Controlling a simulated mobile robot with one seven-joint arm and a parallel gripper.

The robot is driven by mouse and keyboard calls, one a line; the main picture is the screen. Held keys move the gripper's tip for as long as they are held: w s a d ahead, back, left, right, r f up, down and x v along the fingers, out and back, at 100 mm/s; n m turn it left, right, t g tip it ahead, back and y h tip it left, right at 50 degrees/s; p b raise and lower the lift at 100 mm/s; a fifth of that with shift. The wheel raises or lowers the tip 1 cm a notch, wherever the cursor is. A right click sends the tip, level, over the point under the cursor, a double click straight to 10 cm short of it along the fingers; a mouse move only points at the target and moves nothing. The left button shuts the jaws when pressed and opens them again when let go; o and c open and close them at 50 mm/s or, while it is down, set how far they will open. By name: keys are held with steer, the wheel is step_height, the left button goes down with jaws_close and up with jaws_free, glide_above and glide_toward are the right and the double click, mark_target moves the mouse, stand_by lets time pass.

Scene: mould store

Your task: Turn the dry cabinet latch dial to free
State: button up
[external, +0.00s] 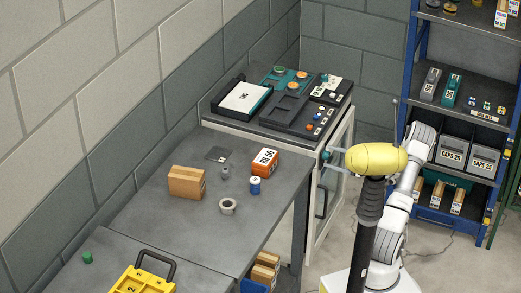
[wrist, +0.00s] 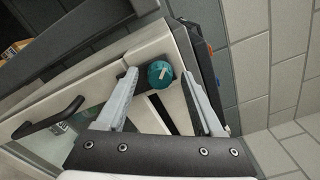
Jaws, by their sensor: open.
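The dry cabinet (external: 312,222) is pale with a glazed door and stands at the end of the table. Its latch dial (wrist: 160,74) is a round teal knob with a white pointer line, on a dark plate at the cabinet's upper front. The dial also shows small in the external view (external: 326,155), in front of my yellow wrist. My gripper (wrist: 158,78) is open, with one finger on each side of the dial. I see gaps between the fingers and the knob, and no clear contact. Any position markings around the dial are unreadable.
A dark door handle (wrist: 50,119) sticks out left of the dial in the wrist view. Trays and parts cover the cabinet top. The grey table (external: 150,218) holds boxes and small items. A blue-framed shelf (external: 410,75) stands behind my arm at right.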

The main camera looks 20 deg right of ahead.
steer(key=shift+w+a, duration=0.25)
jaws_close()
